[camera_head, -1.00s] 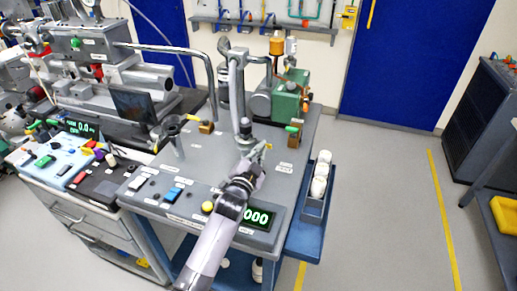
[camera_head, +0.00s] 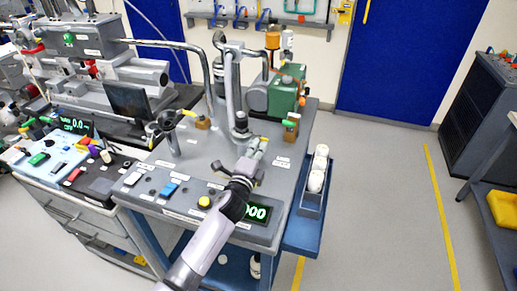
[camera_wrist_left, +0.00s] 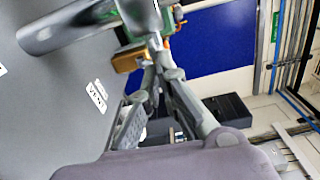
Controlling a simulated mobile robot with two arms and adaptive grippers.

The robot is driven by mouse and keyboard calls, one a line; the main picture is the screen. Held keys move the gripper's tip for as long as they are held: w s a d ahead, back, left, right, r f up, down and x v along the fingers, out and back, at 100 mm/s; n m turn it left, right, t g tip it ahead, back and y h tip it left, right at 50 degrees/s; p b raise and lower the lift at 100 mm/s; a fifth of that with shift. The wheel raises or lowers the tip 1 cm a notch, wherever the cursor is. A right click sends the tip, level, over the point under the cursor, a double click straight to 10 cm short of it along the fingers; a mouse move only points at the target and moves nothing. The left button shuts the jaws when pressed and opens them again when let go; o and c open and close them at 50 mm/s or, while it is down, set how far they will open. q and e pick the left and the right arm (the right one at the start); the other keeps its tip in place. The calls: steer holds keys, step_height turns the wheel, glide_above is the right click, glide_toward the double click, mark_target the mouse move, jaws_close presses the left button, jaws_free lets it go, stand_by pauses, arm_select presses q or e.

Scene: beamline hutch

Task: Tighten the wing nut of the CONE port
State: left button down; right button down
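My left gripper (camera_head: 260,145) reaches over the grey bench top, just right of and in front of the foot of an upright grey pipe (camera_head: 240,120). In the left wrist view its two fingers (camera_wrist_left: 160,70) converge toward their tips; whether a small gap remains between them is unclear. A grey pipe with a round flange-like end (camera_wrist_left: 140,14) shows blurred beyond the tips; contact cannot be told. I cannot pick out the CONE port's wing nut or read a CONE label; the gripper covers part of that area. My right gripper is not in view.
A green pump (camera_head: 287,92) stands behind the gripper. A small brass-coloured block (camera_head: 291,128) sits at the bench's right edge, above a blue side tray (camera_head: 306,215) with white containers. Left are a small stand (camera_head: 165,125) and control boxes. Floor to the right is open.

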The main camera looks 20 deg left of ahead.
arm_select(q)
steer(key=m, duration=0.3)
steer(key=f+m, duration=0.1)
steer(key=m, duration=0.2)
steer(key=shift+a+f, duration=0.1)
steer(key=shift+f, duration=0.1)
steer(key=shift+s, duration=0.1)
stand_by(0.4)
steer(key=c, duration=2.1)
jaws_free()
steer(key=shift+r, duration=0.1)
steer(key=s, duration=1.2)
steer(key=shift+a, duration=0.25)
